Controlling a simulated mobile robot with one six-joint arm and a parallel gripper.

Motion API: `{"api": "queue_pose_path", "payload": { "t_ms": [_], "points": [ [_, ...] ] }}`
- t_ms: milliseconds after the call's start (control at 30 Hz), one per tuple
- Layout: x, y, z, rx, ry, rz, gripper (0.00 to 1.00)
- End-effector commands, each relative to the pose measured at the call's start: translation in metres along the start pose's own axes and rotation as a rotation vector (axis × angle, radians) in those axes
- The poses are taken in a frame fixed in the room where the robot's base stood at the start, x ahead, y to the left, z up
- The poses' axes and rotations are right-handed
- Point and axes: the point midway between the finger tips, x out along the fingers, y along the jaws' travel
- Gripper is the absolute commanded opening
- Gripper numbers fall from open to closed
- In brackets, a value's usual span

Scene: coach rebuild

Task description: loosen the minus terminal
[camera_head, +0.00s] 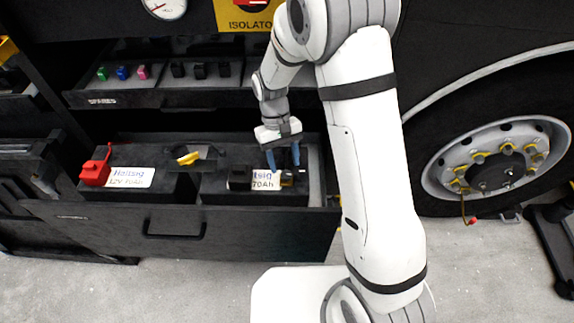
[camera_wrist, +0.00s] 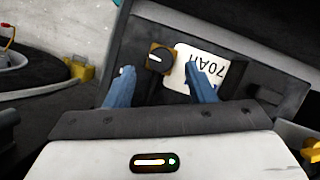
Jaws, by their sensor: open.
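The minus terminal seems to be a dark round knob (camera_wrist: 160,59) with a pale line, on a brass-coloured square base. It sits beside the white 70Ah label (camera_wrist: 197,66) on the right battery. In the head view a small yellowish part (camera_head: 287,181) shows at the label's right end (camera_head: 264,180), partly hidden by a finger. My gripper (camera_head: 284,163) points down over this battery with its blue fingers apart. In the wrist view the fingertips (camera_wrist: 160,70) appear either side of the knob, with nothing held. I cannot tell whether they touch it.
The left battery (camera_head: 150,188) carries a white label and a red terminal cover (camera_head: 95,167). A yellow-handled part (camera_head: 188,158) lies between the batteries. The open drawer (camera_head: 180,228) surrounds both; a shelf of small coloured parts (camera_head: 122,73) overhangs behind. A wheel (camera_head: 495,160) stands right.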

Motion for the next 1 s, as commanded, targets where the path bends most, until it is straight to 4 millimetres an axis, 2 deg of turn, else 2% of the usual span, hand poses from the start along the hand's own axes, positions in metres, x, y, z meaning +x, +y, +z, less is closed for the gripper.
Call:
{"api": "queue_pose_path", "payload": {
  "t_ms": [100, 300, 767, 867, 1000],
  "points": [
    [-0.023, 0.0, -0.001, 0.0, 0.005, 0.0, 0.5],
    [-0.048, 0.0, 0.0, 0.0, 0.002, 0.0, 0.5],
    [-0.056, 0.002, 0.003, 0.004, 0.007, -0.002, 0.5],
    [-0.067, 0.01, 0.014, 0.021, 0.037, -0.008, 0.5],
    [-0.09, 0.03, 0.048, 0.071, 0.123, -0.024, 0.5]
  ]
}}
